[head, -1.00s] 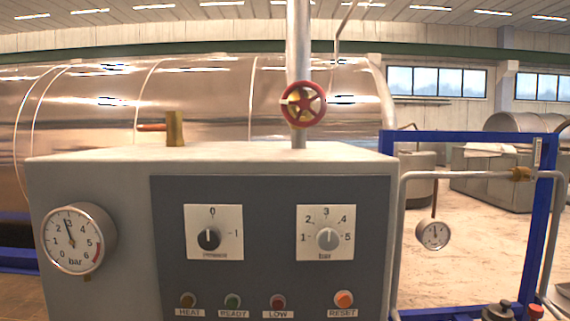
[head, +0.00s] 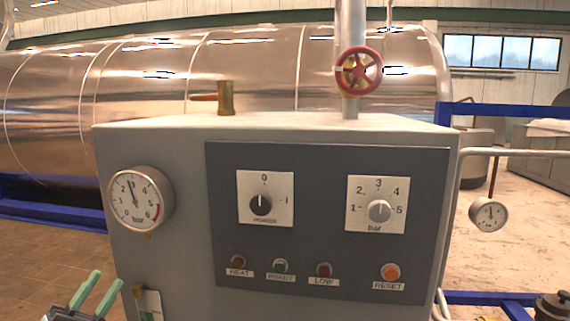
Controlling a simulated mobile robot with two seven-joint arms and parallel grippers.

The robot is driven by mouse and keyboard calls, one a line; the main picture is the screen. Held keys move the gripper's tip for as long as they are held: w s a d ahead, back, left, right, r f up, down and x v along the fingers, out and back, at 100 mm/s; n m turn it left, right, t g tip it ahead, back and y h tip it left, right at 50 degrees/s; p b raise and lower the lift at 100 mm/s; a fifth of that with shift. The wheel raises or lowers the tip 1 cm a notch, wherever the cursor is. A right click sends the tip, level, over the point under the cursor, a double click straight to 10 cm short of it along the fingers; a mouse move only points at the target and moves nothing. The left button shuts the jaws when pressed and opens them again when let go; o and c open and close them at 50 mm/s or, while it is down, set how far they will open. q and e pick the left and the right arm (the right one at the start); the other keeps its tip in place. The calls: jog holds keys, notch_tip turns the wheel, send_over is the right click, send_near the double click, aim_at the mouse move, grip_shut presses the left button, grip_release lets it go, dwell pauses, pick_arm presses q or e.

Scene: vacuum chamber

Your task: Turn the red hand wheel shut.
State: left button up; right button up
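The red hand wheel (head: 359,71) is round and spoked, with a brass-coloured part at its hub. It sits on a vertical metal pipe (head: 350,22) that rises behind the top of the grey control cabinet. My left gripper (head: 97,293) shows at the bottom left with two green fingers spread apart. It is open and empty, low in front of the cabinet's left side and well away from the wheel. My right gripper is not in view.
The grey cabinet (head: 160,254) fills the middle, with a pressure gauge (head: 139,198), a power knob (head: 261,204), a bar knob (head: 380,210) and a reset button (head: 390,271). Blue frame rails are at right.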

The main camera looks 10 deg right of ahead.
pick_arm(q)
jog(key=w+a+f+n+g+y, duration=0.1)
jog(key=w+a+f+n+y, duration=0.3)
jog(key=a+f+n+y, duration=0.5)
jog(key=w+a+f+n+g+y, duration=0.25)
jog(key=w+f+n+y, duration=0.35)
jog(key=n+y, duration=0.7)
jog(key=s+d+f+g+h, duration=0.1)
jog(key=s+d+f+h, duration=0.1)
jog(key=s+d+f, duration=0.55)
jog(key=s+d+f+g+h, duration=0.1)
jog(key=s+d+f, duration=0.1)
jog(key=s+f, duration=0.95)
jog(key=s+d+f+g, duration=0.1)
jog(key=s+d+f, duration=0.1)
jog(key=s, duration=0.6)
jog(key=s+d+f+n+g+h, duration=0.1)
jog(key=s+d+f, duration=0.2)
jog(key=s, duration=0.6)
jog(key=s+d+f+g+h, duration=0.1)
jog(key=s+d+f+g, duration=0.1)
jog(key=s, duration=0.7)
jog(key=shift+d+f+n, duration=0.25)
jog(key=shift+d+n, duration=0.05)
jog(key=shift+d, duration=0.45)
